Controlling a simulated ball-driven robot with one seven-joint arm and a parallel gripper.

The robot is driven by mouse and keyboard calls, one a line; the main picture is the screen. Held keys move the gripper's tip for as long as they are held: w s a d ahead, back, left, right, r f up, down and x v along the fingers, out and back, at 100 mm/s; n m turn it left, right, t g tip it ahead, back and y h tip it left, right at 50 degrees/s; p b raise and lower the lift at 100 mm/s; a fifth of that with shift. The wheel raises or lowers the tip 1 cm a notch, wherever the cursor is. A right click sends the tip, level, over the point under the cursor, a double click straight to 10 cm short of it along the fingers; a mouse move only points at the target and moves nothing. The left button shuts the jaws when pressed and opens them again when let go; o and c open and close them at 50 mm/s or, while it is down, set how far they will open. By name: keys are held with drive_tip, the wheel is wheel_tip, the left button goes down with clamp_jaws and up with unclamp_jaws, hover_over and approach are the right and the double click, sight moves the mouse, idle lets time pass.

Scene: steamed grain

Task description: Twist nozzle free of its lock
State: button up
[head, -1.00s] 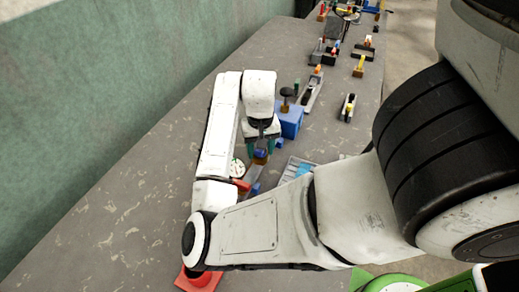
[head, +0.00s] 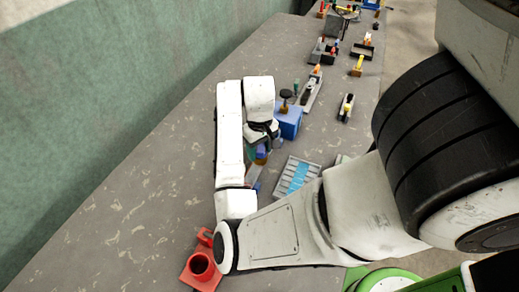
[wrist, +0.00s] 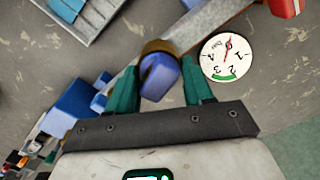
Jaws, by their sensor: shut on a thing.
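A blue nozzle (wrist: 161,80) with a brown-gold collar (wrist: 158,47) sits at the end of a grey bar (wrist: 208,22) in the wrist view. My gripper (wrist: 160,86) has its green fingers on either side of the nozzle and is shut on it. In the head view the nozzle (head: 261,152) shows only partly, below my gripper (head: 262,146); my wrist hides much of it. The lock itself cannot be made out.
A round dial gauge (wrist: 225,57) lies beside the bar. A blue block (head: 289,121) stands close behind my gripper, and a grey tray (head: 298,176) with light-blue pieces lies to its right. A red socketed part (head: 201,268) stands near my elbow. Bare tabletop is at left.

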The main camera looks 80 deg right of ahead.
drive_tip(key=shift+n, duration=0.4)
drive_tip(key=shift+r+n+p, duration=0.1)
drive_tip(key=shift+n+p, duration=0.2)
drive_tip(key=shift+p, duration=0.1)
drive_tip(key=shift+n, duration=0.3)
drive_tip(key=shift+s+n, duration=0.15)
drive_tip(key=shift+n, duration=0.55)
drive_tip(key=n, duration=0.3)
drive_tip(key=shift+n, duration=0.4)
drive_tip(key=o, duration=1.3)
drive_tip(key=shift+o, duration=0.2)
